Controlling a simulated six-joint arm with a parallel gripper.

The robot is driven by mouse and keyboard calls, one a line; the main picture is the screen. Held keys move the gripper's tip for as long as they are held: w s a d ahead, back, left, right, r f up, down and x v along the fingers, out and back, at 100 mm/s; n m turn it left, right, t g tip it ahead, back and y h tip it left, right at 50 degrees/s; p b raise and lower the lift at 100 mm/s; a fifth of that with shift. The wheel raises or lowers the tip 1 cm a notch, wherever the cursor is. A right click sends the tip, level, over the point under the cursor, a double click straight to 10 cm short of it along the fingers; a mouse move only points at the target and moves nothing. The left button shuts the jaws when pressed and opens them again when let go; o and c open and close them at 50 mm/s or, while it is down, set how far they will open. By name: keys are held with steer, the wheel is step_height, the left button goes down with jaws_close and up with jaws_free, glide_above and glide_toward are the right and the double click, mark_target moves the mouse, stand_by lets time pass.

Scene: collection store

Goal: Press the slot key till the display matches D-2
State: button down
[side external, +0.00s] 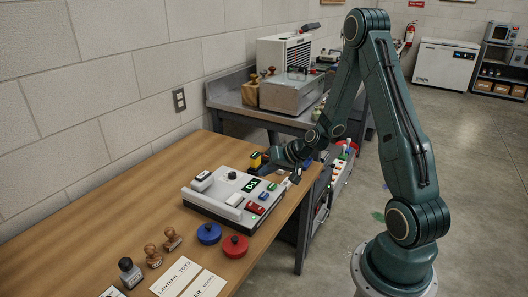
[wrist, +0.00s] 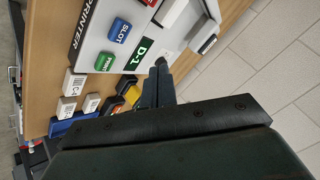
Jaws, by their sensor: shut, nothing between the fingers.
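The grey-white label printer (side external: 215,200) sits on the wooden table. Its green display (wrist: 142,54) reads D-1 in the wrist view; it also shows in the side view (side external: 249,185). The blue SLOT key (wrist: 119,30) lies beside the display, between a green PRINT key (wrist: 104,62) and a red key (wrist: 150,2). In the side view the blue key (side external: 264,196) sits between the green and red ones. My gripper (wrist: 160,64) is shut and empty, its tips close to the display's edge, apart from the SLOT key. In the side view it is near the printer's far end.
Barcode-labelled blocks (wrist: 75,82) and yellow-and-black blocks (wrist: 130,92) stand near the printer's end. A blue disc (side external: 209,234), a red disc (side external: 236,246), wooden-handled stamps (side external: 172,238) and printed cards (side external: 176,277) lie at the front. The table's left part is clear.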

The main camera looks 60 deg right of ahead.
mark_target(267, 196)
step_height(267, 196, up, 3)
steer(key=shift+f, duration=0.1)
steer(key=shift+f, duration=0.1)
stand_by(0.5)
steer(key=shift+f, duration=4.25)
steer(key=shift+f, duration=0.2)
steer(key=shift+f, duration=0.25)
steer(key=shift+f, duration=0.45)
steer(key=shift+r, duration=0.9)
